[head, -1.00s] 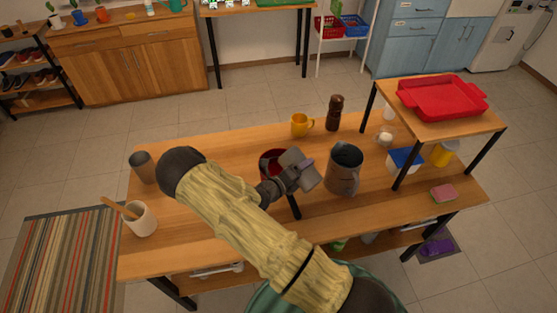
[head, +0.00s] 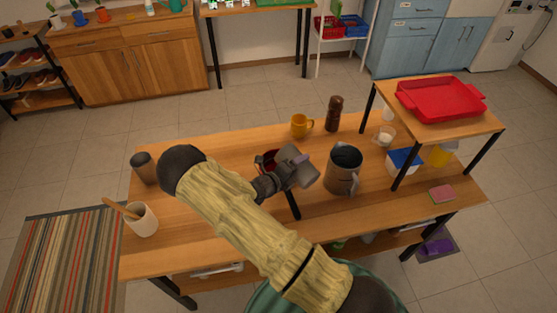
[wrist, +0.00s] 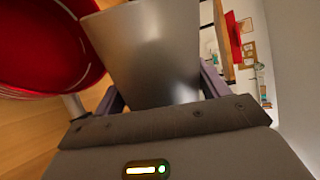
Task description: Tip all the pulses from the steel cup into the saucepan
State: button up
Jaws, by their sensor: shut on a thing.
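The steel cup (wrist: 150,50) is gripped between the two fingers of my gripper (wrist: 160,88) and fills the middle of the wrist view. In the head view the cup (head: 297,167) is tilted, held by my gripper (head: 283,177) over the middle of the table. The red saucepan (wrist: 45,45) is right beside the cup at the left of the wrist view. In the head view only a part of the saucepan (head: 267,160) shows behind my gripper and the cup.
A large grey pitcher (head: 344,170) stands close to the right of the cup. A utensil crock (head: 141,220) is at the left. A raised shelf with a red tray (head: 440,99) is at the right.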

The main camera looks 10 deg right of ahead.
jog(key=shift+w+r+p, duration=0.3)
jog(key=shift+a+r+n, duration=0.15)
jog(key=shift+a+n, duration=0.1)
jog(key=shift+n, duration=0.25)
jog(key=shift+w+d+r+p, duration=0.1)
jog(key=shift+r+p, duration=0.05)
jog(key=shift+p, duration=0.3)
jog(key=shift+r+n, duration=0.15)
jog(key=shift+n, duration=0.15)
jog(key=shift+w+r+g+p, duration=0.1)
jog(key=shift+r+g+p, duration=0.05)
jog(key=shift+g+p, duration=0.25)
jog(key=shift+w+a+r+n, duration=0.2)
jog(key=shift+a+n, duration=0.05)
jog(key=shift+n, duration=0.15)
jog(key=shift+r+h+p, duration=0.15)
jog(key=shift+h+p, duration=0.25)
